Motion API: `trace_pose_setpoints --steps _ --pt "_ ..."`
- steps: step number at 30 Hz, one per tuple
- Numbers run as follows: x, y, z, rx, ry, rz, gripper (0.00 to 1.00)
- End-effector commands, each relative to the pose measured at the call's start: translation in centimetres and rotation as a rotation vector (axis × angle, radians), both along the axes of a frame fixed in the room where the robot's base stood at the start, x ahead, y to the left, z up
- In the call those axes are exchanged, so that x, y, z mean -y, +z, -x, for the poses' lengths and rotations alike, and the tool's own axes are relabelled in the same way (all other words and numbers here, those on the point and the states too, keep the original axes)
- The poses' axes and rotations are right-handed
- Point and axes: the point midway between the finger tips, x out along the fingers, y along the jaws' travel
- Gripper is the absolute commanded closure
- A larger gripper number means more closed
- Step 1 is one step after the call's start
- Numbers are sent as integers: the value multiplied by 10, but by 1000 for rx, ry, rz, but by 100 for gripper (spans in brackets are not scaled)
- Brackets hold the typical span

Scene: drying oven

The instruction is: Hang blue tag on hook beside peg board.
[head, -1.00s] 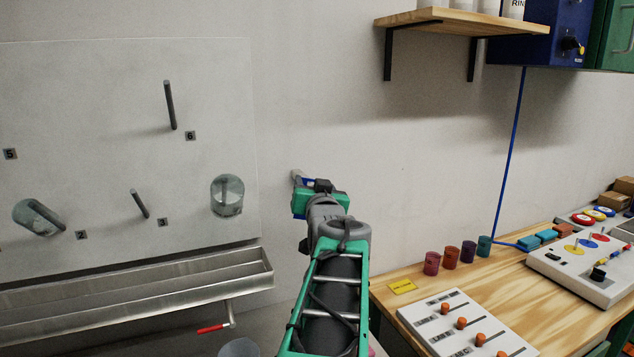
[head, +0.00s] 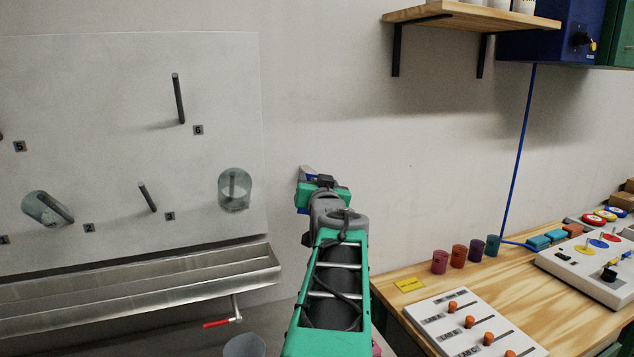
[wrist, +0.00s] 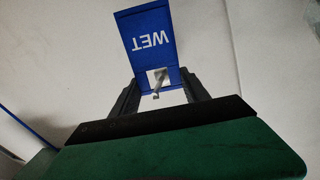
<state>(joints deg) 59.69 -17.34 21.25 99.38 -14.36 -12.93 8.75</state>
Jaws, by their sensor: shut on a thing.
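The blue tag (wrist: 147,22) fills the upper middle of the wrist view, with white "WET" lettering upside down and a square hole at its lower end. My gripper (wrist: 160,95) is shut on the tag's holed end, one dark finger on each side. A short grey hook (wrist: 157,86) shows at the hole and overlaps its lower rim, so it appears to poke through; its depth is hard to judge. In the head view my gripper (head: 308,176) is at the wall right of the peg board (head: 130,120), and hides most of the tag and the hook.
The peg board carries dark pegs, two of them with glass beakers (head: 234,190). A metal trough (head: 140,280) runs below it. A wooden shelf (head: 470,15) is at upper right. The wooden bench (head: 520,290) at right holds coloured cups and control panels.

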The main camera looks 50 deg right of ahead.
Motion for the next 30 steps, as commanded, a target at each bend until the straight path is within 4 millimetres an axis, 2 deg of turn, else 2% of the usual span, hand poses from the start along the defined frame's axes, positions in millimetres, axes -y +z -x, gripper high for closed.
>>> trace_pose_setpoints --steps 5,6,14,23,26,30 --pt "0 0 0 0 0 0 84" --pt "0 0 0 0 0 0 44" --pt "0 0 0 0 0 0 23" --pt "-2 -1 2 0 0 0 21" --pt "-10 -1 11 1 -1 2 21" --pt "-32 -1 32 3 -2 4 21"
